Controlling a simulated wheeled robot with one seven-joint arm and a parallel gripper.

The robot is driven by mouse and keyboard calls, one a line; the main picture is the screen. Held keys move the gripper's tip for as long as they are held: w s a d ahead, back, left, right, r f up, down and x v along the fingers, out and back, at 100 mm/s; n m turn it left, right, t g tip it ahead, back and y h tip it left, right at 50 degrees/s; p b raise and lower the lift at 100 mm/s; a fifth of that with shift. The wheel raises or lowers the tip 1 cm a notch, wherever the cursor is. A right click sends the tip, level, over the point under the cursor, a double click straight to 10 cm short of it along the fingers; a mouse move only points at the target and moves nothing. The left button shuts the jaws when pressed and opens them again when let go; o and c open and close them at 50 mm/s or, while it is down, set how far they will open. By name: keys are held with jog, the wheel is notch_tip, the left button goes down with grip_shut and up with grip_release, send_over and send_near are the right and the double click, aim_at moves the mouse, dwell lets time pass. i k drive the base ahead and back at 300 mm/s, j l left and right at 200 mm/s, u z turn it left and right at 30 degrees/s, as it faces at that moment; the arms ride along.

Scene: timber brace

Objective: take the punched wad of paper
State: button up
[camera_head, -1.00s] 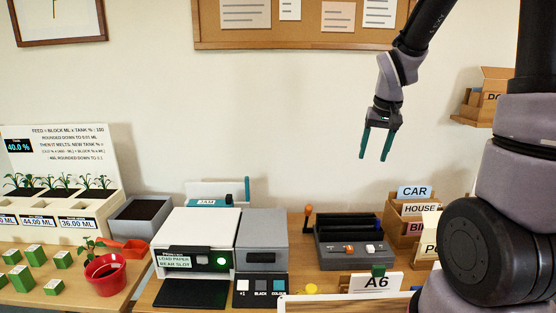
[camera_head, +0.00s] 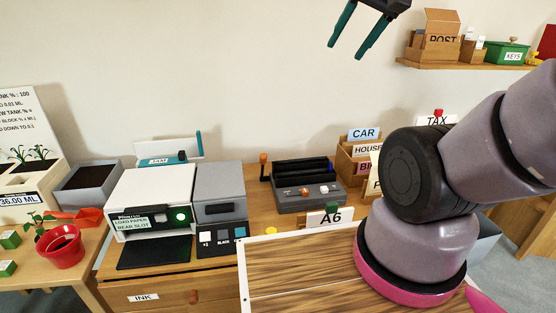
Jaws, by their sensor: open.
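I cannot make out a punched wad of paper in this view. The dark grey desk machine (camera_head: 309,195) with a black top, an orange-tipped lever at its left and small buttons on its front stands on the wooden desk. No paper shows clearly on it. My gripper (camera_head: 347,50) is at the top of the picture, its two teal fingers apart and pointing down, with nothing between them. It appears well above the machine, in front of the bare wall.
A white printer (camera_head: 150,205) and a grey unit (camera_head: 220,193) stand left of the machine. An A6 sign (camera_head: 330,217) stands before it. Labelled file boxes (camera_head: 364,150) are at its right. A wood-grained board (camera_head: 300,270) lies in front. A shelf (camera_head: 470,66) is upper right.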

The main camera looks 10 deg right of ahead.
aim_at(332, 214)
jog(key=z, duration=0.3)
jog(key=j+z, duration=0.4)
jog(key=k+j+z, duration=0.15)
jog(key=j+z, duration=0.25)
jog(key=k+j+z, duration=0.2)
jog(key=j+z, duration=0.2)
